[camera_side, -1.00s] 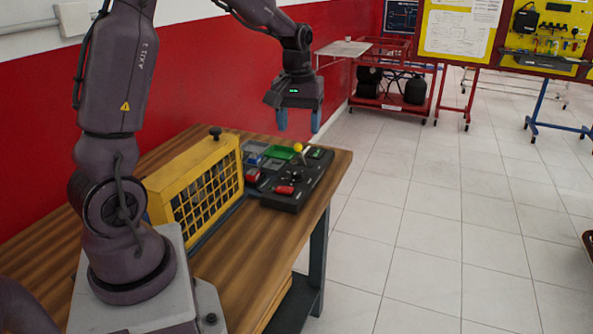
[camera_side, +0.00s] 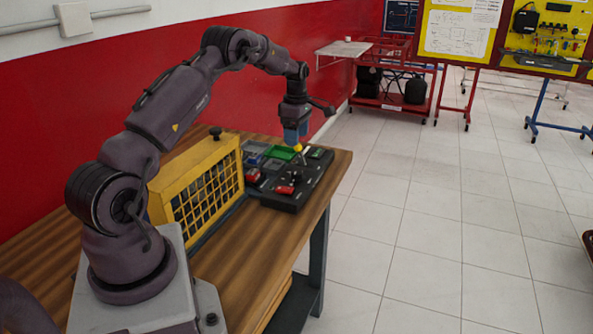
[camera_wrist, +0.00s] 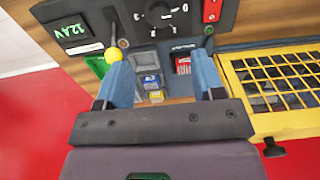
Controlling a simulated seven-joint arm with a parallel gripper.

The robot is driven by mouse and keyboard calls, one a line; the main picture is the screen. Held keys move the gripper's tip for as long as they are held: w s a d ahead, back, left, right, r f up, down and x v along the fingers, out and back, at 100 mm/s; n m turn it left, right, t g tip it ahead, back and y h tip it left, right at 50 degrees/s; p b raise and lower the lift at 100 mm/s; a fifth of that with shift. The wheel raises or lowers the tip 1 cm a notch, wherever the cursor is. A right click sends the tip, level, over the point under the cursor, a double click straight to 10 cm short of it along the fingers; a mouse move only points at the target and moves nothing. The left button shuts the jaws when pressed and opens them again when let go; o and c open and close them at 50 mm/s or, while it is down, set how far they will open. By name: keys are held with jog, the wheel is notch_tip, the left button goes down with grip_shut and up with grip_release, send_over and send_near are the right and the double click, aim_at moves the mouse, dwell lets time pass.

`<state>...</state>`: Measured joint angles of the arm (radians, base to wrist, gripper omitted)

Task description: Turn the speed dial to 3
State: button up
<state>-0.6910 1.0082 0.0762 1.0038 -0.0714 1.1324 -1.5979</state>
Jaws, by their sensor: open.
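The speed dial (camera_wrist: 158,13) is a dark round knob at the top of the wrist view, on the black control panel (camera_wrist: 185,32). Numerals sit around it, including a 0 and a 3. I cannot tell where its pointer stands. In the side view the dial is too small to make out well on the panel (camera_side: 284,203). My gripper (camera_wrist: 160,65) is open, with two blue fingers apart and nothing held. In the side view my gripper (camera_side: 297,138) points down above the far part of the panel. In the wrist view the dial lies beyond the fingertips.
A lever with a yellow ball (camera_wrist: 113,54) stands close to the left finger. A green-lit display (camera_wrist: 74,32) and a red switch (camera_wrist: 212,10) flank the dial. Bins with small blue and red items lie beneath the fingers. A yellow cage (camera_wrist: 280,82) stands at the right.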

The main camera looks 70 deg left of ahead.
aim_at(296, 172)
notch_tip(296, 172, down, 12)
jog(key=shift+r, duration=0.15)
dwell(0.3)
jog(key=c, duration=0.9)
